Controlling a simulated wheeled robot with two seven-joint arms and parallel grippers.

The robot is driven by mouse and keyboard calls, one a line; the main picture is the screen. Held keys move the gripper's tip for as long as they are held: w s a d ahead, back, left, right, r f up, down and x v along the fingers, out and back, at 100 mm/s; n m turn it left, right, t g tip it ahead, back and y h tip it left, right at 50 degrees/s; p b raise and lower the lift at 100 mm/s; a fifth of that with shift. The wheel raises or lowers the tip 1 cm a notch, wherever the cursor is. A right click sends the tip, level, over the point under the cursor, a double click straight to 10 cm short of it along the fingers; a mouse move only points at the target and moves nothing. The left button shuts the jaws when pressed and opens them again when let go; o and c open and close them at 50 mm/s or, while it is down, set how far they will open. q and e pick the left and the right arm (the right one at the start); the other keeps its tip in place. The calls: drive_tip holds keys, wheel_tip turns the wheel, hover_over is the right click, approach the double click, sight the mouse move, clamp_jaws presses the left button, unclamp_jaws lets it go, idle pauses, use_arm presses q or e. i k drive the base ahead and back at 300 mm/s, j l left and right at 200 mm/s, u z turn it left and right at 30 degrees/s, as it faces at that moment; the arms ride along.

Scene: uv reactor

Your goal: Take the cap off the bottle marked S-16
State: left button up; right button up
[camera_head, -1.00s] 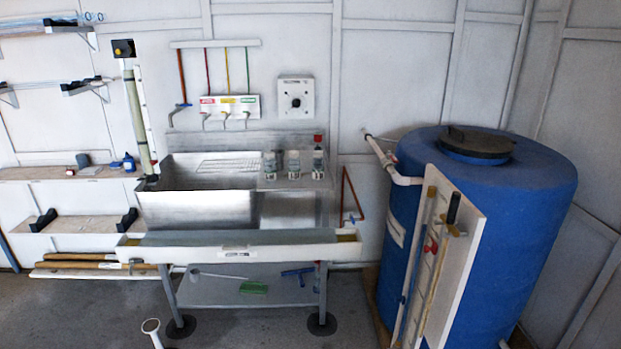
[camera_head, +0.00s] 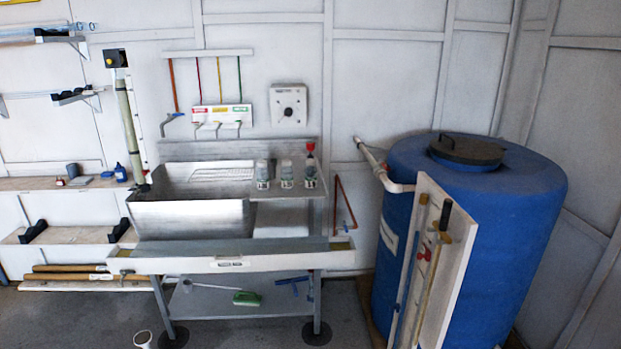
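Three small clear bottles stand upright in a row on the steel drainboard right of the sink basin: a left bottle (camera_head: 262,176), a middle bottle (camera_head: 287,174) and a right bottle (camera_head: 310,174). Each has a pale label, too small to read, so I cannot tell which is S-16. Neither of my grippers is in view.
The steel sink (camera_head: 192,219) stands against the wall, with a white-fronted trough (camera_head: 232,264) along its front. A large blue tank (camera_head: 520,215) with a board of tools stands at the right. Shelves line the left wall. Grey floor shows in front.

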sight(309, 171)
drive_tip(key=i+j+z, duration=0.15)
drive_tip(key=i, duration=0.35)
drive_tip(key=i+j+z, duration=0.1)
drive_tip(key=i+j, duration=0.2)
drive_tip(key=i, duration=0.2)
drive_tip(key=i+j+z, duration=0.15)
drive_tip(key=i+j, duration=0.15)
drive_tip(key=i, duration=0.15)
